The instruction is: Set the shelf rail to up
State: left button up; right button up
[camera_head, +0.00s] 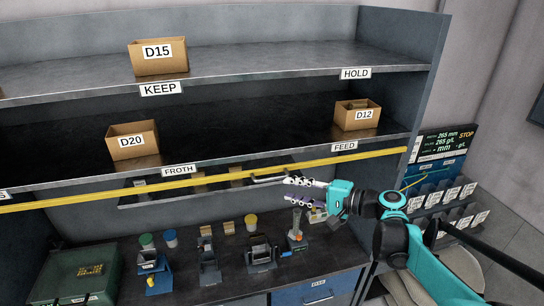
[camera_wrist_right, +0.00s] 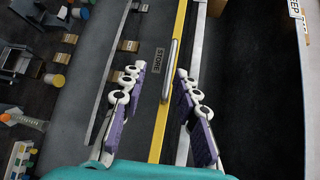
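The yellow shelf rail (camera_head: 100,194) runs across the front of the shelf unit, just below the FROTH and FEED labels. It rises to the right in the head view. A grey bar handle (camera_head: 268,180) sits on it near the middle. In the right wrist view the rail (camera_wrist_right: 159,130) runs top to bottom, with the handle (camera_wrist_right: 171,72) beyond the fingers. My right gripper (camera_head: 290,190) is open and empty, its fingers pointing left, beside the handle's right end. In the right wrist view its fingers (camera_wrist_right: 158,76) stand on either side of the rail. My left gripper is out of view.
Cartons D20 (camera_head: 133,141) and D12 (camera_head: 357,116) stand on the middle shelf, D15 (camera_head: 158,57) on the upper shelf. Small devices and a green case (camera_head: 75,275) stand on the bench below. A STOP display (camera_head: 440,148) and racks are at the right.

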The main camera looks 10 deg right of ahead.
aim_at(274, 179)
jog(key=x, duration=0.2)
jog(key=r+p+x, duration=0.1)
jog(key=x, duration=0.4)
jog(key=shift+w+a+r+p, duration=0.1)
jog(key=shift+w+r+p, duration=0.2)
jog(key=shift+w, duration=0.15)
grip_shut()
